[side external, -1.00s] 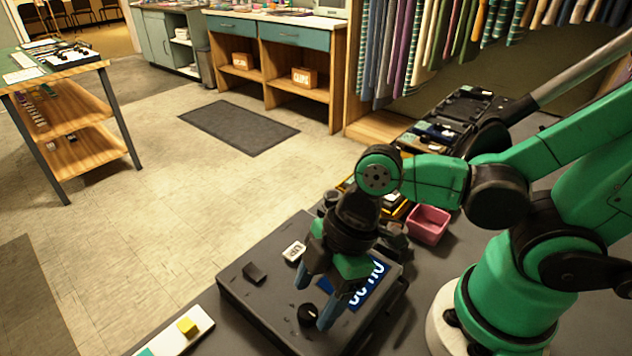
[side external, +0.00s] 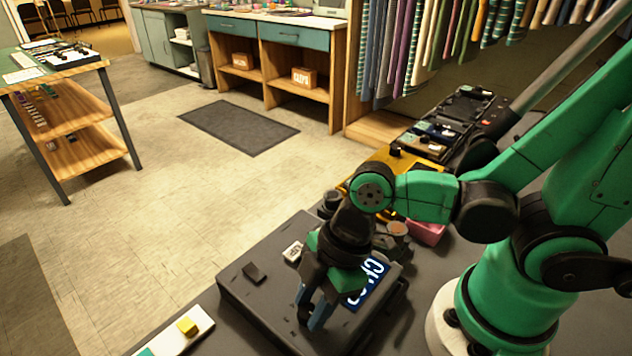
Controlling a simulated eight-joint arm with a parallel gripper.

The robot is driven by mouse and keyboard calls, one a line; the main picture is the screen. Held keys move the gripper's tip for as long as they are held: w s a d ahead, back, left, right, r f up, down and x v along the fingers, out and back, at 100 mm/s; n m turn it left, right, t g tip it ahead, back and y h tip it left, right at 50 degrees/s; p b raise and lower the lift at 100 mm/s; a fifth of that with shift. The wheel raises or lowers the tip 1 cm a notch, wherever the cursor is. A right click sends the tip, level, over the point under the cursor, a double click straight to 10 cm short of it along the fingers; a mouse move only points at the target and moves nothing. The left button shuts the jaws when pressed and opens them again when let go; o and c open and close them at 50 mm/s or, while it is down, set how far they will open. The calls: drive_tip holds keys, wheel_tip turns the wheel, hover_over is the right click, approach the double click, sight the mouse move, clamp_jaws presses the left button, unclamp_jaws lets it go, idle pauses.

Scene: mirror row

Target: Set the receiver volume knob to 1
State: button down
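The receiver is a dark grey box (side external: 262,307) on the work surface. Its blue display (side external: 373,278) shows white characters, partly hidden by my gripper, so I cannot read a value. A small black knob (side external: 304,314) stands on the receiver's top near its front; I take it for the volume knob, and its setting is not readable. My gripper (side external: 311,307) points down at the knob, with its blue-grey fingertips on either side of it. Whether the fingers touch the knob is hidden.
A black block-like control (side external: 255,272) and a white label (side external: 293,251) are on the receiver's top. A white tray with a yellow block (side external: 187,325) lies at the lower left. A pink bin (side external: 427,232) and a yellow device (side external: 392,165) stand behind my gripper.

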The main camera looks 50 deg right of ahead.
drive_tip(key=shift+s+m+t, duration=0.1)
drive_tip(key=shift+m+t, duration=0.5)
drive_tip(key=shift+m, duration=1)
drive_tip(key=c, duration=0.5)
unclamp_jaws()
drive_tip(key=shift+c, duration=0.2)
drive_tip(key=shift+v, duration=2.75)
drive_tip(key=shift+a, duration=0.15)
